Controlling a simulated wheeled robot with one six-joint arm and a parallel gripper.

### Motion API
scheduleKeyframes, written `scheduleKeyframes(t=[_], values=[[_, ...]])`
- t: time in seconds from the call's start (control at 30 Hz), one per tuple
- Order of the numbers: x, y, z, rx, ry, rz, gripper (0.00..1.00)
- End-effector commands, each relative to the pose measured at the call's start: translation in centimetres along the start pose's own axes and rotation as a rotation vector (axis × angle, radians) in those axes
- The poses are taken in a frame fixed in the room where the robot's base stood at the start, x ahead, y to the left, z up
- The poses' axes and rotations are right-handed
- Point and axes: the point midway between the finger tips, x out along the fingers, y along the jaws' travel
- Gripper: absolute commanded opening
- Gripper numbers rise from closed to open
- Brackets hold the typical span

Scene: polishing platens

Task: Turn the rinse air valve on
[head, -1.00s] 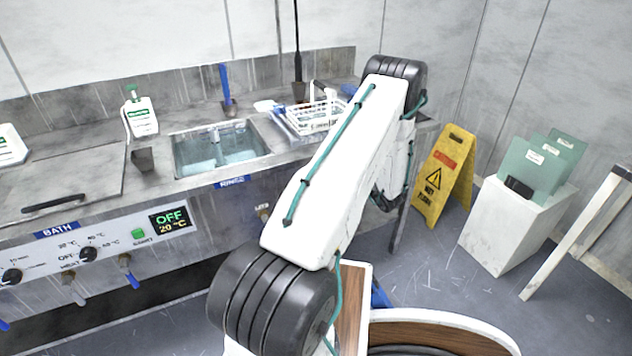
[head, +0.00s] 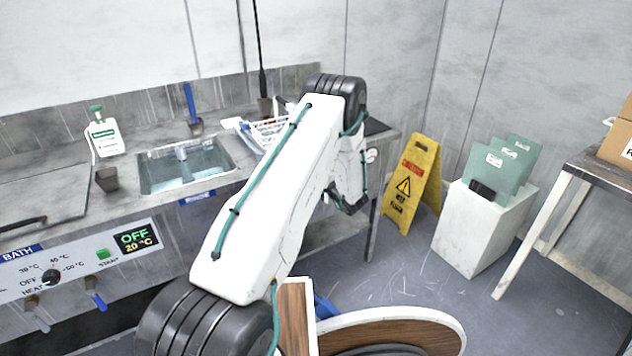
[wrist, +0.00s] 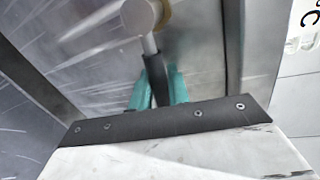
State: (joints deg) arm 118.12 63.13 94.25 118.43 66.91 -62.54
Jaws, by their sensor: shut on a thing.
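In the wrist view, my gripper (wrist: 158,90) has its two teal fingertips on either side of a dark lever (wrist: 154,68) and is shut on it. The lever hangs from a round silver valve stem (wrist: 139,14) with a brass-coloured part behind it. I see no label on this valve in the wrist view. The RINSE label (head: 197,197) shows on the bench front below the sink (head: 186,168).
A control panel (head: 75,268) at left reads OFF, 20 °C, with blue and grey handles below. A yellow wet-floor sign (head: 412,185) and a white block (head: 484,228) with green sheets stand right of the bench. Open floor lies between them and me.

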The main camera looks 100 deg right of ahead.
Motion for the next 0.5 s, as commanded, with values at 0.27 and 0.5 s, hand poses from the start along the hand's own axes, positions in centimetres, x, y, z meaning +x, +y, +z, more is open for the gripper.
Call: scheduleKeyframes(t=[0.27,0.5], values=[[0.0,0.03,0.08,0.001,0.0,0.001,0.38],[-0.28,0.02,0.08,0.001,0.0,0.0,0.38]])
